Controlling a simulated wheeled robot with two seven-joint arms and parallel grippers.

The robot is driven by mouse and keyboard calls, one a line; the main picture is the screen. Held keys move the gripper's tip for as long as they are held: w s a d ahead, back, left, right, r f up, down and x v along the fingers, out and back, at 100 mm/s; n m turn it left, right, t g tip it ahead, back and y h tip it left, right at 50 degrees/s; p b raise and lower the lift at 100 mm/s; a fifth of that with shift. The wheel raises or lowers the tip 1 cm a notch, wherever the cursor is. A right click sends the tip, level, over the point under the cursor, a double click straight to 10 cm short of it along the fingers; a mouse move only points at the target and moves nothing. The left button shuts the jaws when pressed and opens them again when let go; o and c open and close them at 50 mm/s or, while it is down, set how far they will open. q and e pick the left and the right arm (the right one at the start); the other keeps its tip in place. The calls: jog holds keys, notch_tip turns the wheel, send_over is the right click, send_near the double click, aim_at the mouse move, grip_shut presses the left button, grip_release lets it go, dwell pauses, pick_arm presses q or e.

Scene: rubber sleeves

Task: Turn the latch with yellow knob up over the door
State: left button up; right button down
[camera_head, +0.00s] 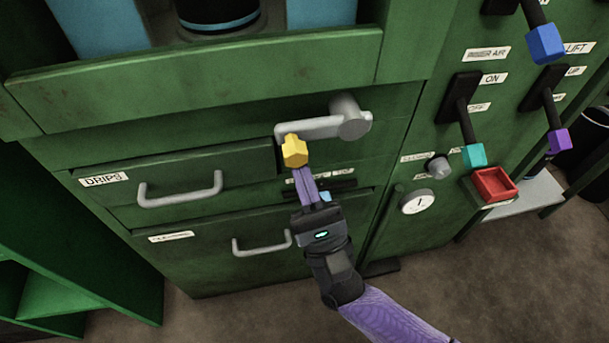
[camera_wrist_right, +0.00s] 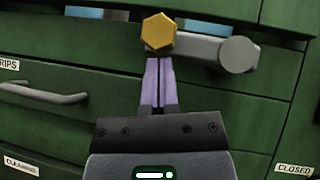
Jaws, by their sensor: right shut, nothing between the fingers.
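The latch (camera_head: 318,127) is a grey bar on a round pivot at the upper right of the drawer front. It lies roughly level, pointing left from the pivot. Its yellow hexagonal knob (camera_head: 294,151) is at the left end. In the right wrist view the yellow knob (camera_wrist_right: 158,31) is just beyond my fingertips, with the latch bar (camera_wrist_right: 197,49) running right to its pivot. My right gripper (camera_head: 302,172) is shut and empty, its purple fingers together just below the knob. I cannot tell whether they touch it. My left gripper is not in view.
A drawer labelled DRIPS with a grey handle (camera_head: 180,190) is left of the latch, and a lower handle (camera_head: 262,245) is beneath. On the right are levers with a teal knob (camera_head: 474,156) and a blue knob (camera_head: 545,44), a gauge (camera_head: 418,201) and a red tray (camera_head: 494,185).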

jog(key=shift+a+r+m+t+h, duration=0.15)
jog(key=shift+m+t+h, duration=0.2)
jog(key=shift+m, duration=0.35)
